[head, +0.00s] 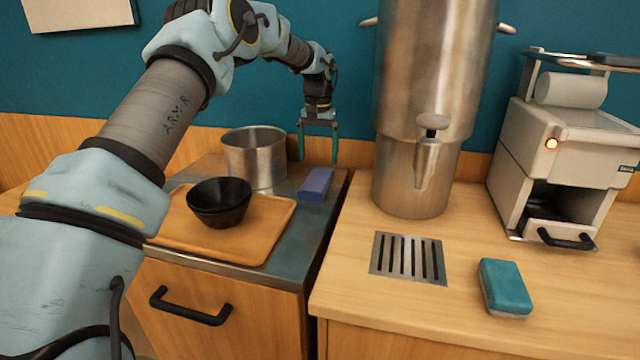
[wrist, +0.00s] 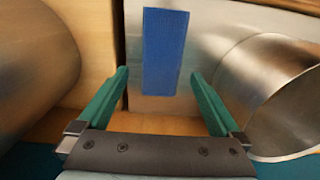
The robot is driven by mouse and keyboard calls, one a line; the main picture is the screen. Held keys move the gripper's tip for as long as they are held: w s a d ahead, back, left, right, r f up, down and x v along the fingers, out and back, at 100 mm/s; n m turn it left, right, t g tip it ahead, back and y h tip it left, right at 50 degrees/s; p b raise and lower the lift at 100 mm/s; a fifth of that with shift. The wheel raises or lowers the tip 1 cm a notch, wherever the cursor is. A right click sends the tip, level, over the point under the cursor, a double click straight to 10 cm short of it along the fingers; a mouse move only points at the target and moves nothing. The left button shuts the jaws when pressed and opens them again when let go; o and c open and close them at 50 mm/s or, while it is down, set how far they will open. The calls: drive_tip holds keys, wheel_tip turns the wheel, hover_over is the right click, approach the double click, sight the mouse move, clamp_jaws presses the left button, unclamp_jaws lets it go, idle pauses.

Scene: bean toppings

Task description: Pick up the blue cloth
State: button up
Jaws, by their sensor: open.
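The blue cloth (head: 316,184) is a small folded block on the dark metal counter top, right of the pot and near the counter's right edge. In the wrist view the cloth (wrist: 165,50) lies ahead of the fingertips, roughly centred between them. My gripper (head: 318,162) is open and empty, pointing down above and slightly behind the cloth. Its two green fingers also show in the wrist view (wrist: 160,82), apart from the cloth.
A metal pot (head: 254,158) stands close left of the gripper. A tall metal urn (head: 415,110) stands to the right. Black bowls (head: 219,203) sit on a wooden tray (head: 262,232). A teal sponge (head: 505,288), a drain grate (head: 408,260) and a white machine (head: 560,150) are further right.

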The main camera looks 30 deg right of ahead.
sight(316, 178)
drive_tip(key=shift+w+a+f+p, duration=0.1)
drive_tip(key=shift+f+p, duration=0.55)
drive_tip(key=shift+f, duration=1.2)
drive_tip(key=shift+a+f+p, duration=0.1)
drive_tip(key=shift+f+p, duration=0.55)
drive_tip(key=shift+f, duration=1.2)
drive_tip(key=c, duration=1.1)
